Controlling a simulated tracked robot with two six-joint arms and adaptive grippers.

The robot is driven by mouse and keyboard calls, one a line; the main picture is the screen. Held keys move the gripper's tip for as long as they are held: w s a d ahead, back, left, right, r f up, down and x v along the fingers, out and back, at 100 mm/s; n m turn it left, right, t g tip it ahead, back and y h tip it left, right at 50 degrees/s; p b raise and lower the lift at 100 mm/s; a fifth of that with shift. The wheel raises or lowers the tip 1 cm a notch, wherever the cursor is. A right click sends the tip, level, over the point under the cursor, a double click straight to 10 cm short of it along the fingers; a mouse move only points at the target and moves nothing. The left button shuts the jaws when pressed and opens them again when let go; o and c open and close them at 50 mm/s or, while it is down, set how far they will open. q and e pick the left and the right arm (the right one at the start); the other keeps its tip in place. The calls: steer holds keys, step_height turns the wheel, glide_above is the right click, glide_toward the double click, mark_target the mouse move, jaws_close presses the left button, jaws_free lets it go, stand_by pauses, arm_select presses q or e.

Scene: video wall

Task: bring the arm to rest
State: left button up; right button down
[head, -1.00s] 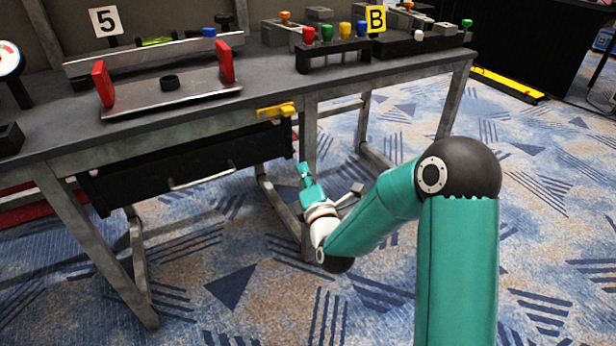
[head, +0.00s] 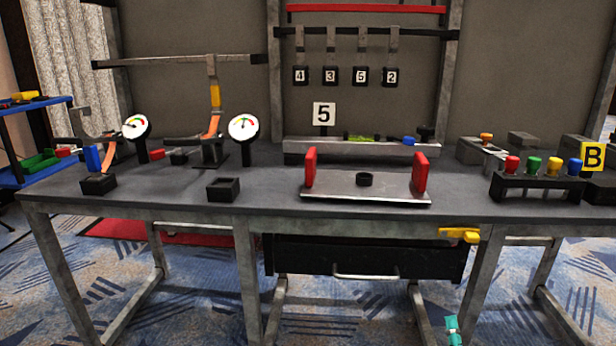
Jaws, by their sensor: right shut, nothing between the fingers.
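My right gripper (head: 453,331) shows only as a small teal part at the bottom edge, right of centre. It is low in front of the workbench (head: 275,207), below the yellow handle (head: 458,235) under the tabletop. It is shut and nothing shows in it. The rest of my right arm is out of the picture. My left arm and gripper are not in view.
A black drawer (head: 360,258) with a metal handle hangs under the bench near the gripper. A metal tray (head: 370,190) with red grips, two gauges (head: 243,127) and a rack of coloured knobs (head: 540,187) stand on top. Patterned carpet is open in front.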

steer(key=s+a+f+m+g+y+p, duration=0.1)
steer(key=s+a+f+m+g+y, duration=0.25)
steer(key=a+f, duration=0.6)
steer(key=s+a+f+m+g+y+p, duration=0.15)
steer(key=s+a+f+g+y, duration=0.45)
steer(key=f, duration=0.7)
steer(key=s+a+f+m+g, duration=0.3)
steer(key=s+m+g, duration=0.1)
steer(key=s+m, duration=0.4)
steer(key=s+a+f+m+g, duration=0.3)
steer(key=s+a+m, duration=0.1)
steer(key=s+m, duration=0.35)
step_height(320, 180, up, 38)
steer(key=p, duration=3.7)
steer(key=shift+w+r, duration=0.15)
steer(key=shift+w, duration=0.1)
steer(key=shift+d, duration=0.15)
